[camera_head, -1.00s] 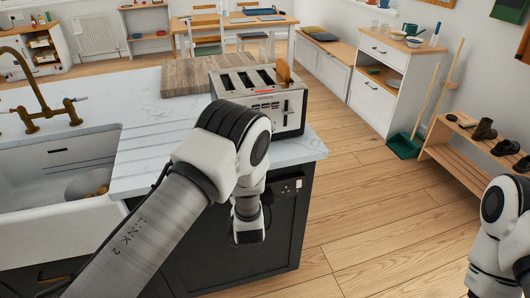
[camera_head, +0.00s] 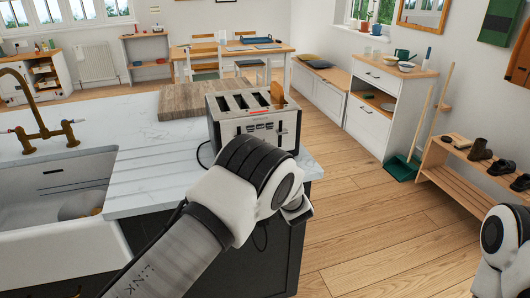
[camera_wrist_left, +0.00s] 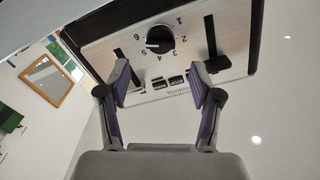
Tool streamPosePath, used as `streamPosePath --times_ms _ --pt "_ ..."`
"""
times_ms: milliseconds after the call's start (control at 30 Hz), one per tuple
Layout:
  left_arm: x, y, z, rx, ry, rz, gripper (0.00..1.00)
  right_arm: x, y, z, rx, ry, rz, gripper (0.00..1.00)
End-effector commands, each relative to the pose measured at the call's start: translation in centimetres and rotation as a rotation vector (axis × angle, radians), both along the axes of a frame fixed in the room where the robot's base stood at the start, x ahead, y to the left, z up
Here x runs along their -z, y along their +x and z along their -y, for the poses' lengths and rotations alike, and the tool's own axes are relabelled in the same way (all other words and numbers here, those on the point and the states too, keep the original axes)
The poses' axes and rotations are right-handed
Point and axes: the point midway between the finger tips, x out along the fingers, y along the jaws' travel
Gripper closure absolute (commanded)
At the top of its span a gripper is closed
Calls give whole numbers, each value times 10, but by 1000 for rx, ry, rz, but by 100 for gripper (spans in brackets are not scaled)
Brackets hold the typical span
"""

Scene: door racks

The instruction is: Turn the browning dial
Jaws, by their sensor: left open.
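The toaster (camera_head: 256,117) stands on the white counter near its right end, with a slice of bread (camera_head: 277,93) in its right slot. In the left wrist view, its front panel (camera_wrist_left: 190,40) shows the black browning dial (camera_wrist_left: 159,39) with numbers around it, between two dark levers, and a row of buttons (camera_wrist_left: 168,83). My left gripper (camera_wrist_left: 160,82) is open and empty. Its fingers point at the panel, with the dial ahead of and between the fingertips, apart from them.
A wooden board (camera_head: 188,101) lies behind the toaster on the counter (camera_head: 160,150). The sink (camera_head: 60,190) with a brass tap (camera_head: 38,115) is at left. Open wooden floor (camera_head: 370,220) lies to the right. A shoe rack (camera_head: 455,178) stands at far right.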

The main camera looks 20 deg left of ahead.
Motion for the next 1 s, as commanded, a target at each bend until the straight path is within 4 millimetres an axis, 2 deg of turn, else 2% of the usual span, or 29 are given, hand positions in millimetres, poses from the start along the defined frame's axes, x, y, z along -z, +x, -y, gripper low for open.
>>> streamPosePath --times_ms 200,300,567,667,733,767,1000 --pt "-1 35 -25 -2 -3 0 35 -9 0 0 0 0 0 60" --pt "-1 44 -31 -1 -1 0 35 -10 0 0 0 0 0 60" --pt "0 47 -33 1 0 -2 35 -9 0 0 0 0 0 60" --pt "0 47 -33 1 0 -2 67 -9 0 0 0 0 0 60" --pt "0 47 -33 1 0 -2 92 -9 0 0 0 0 0 60" --pt "0 47 -33 1 0 -2 96 -9 0 0 0 0 0 60" --pt "0 47 -32 1 -5 2 96 -9 0 0 0 0 0 60"
